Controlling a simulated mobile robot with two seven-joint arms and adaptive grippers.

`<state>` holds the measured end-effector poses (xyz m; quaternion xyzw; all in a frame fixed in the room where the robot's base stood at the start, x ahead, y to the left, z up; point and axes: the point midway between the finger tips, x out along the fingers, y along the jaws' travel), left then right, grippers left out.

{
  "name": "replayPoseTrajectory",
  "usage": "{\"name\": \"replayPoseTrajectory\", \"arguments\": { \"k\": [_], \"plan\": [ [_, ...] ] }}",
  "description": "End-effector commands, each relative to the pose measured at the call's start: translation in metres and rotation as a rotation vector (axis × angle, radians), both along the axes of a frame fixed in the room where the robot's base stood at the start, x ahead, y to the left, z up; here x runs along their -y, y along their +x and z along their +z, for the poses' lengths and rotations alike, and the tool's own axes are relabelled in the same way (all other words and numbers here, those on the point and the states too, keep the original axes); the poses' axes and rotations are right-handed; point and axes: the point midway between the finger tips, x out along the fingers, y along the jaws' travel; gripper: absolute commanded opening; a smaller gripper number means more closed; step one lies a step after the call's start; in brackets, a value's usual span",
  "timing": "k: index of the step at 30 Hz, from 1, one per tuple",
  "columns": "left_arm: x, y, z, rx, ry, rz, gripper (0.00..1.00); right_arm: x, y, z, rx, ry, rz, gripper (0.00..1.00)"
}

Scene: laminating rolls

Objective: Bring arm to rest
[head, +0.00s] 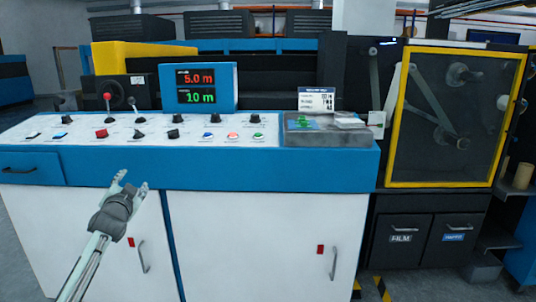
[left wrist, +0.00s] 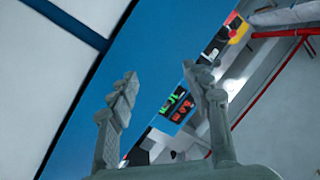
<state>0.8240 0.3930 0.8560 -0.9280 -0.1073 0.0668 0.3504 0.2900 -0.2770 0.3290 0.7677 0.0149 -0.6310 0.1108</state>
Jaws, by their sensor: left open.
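My left gripper (head: 132,182) is in front of the control console, just below the front edge of its top. Its fingers are spread and nothing is between them. In the left wrist view the two fingers of the left gripper (left wrist: 165,105) stand apart, with the blue console edge and the display behind them. The console (head: 220,170) has a white panel with knobs, buttons and a lever, and a blue front band. My right gripper is not in view.
A blue display (head: 198,87) reads 5.0 m and 10 m. A grey tray (head: 325,137) with green items sits on the console's right. A yellow-framed machine window (head: 455,117) stands at right, above drawers (head: 398,238). White cabinet doors (head: 265,245) with handles are below the console.

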Motion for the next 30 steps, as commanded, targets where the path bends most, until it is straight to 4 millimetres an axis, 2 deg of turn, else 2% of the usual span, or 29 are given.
{"name": "replayPoseTrajectory", "arguments": {
  "k": [1,3,8,9,14,17,20,23,27,29,30],
  "plan": [
    [-0.006,-0.004,-0.021,-0.068,-0.084,0.037,0.49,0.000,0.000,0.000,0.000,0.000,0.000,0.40],
    [-0.012,-0.011,-0.049,-0.163,-0.195,0.086,0.49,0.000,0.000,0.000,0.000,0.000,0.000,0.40],
    [-0.011,-0.037,-0.108,-0.376,-0.419,0.182,0.49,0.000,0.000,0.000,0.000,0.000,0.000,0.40],
    [-0.006,-0.046,-0.128,-0.404,-0.421,0.184,0.49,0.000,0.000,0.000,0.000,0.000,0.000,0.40],
    [0.008,-0.079,-0.190,-0.485,-0.421,0.183,0.49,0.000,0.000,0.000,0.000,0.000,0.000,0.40],
    [0.017,-0.105,-0.232,-0.544,-0.423,0.184,0.49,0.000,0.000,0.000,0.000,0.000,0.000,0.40],
    [0.029,-0.141,-0.279,-0.616,-0.429,0.187,0.49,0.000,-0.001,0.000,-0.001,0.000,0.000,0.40],
    [0.042,-0.189,-0.332,-0.703,-0.436,0.192,0.49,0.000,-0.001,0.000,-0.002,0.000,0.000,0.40],
    [0.062,-0.269,-0.402,-0.830,-0.452,0.201,0.49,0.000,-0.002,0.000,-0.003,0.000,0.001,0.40],
    [0.071,-0.306,-0.428,-0.886,-0.459,0.206,0.49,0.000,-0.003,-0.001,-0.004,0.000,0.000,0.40],
    [0.076,-0.332,-0.444,-0.922,-0.464,0.210,0.49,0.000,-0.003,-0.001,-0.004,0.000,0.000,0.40]
  ]
}}
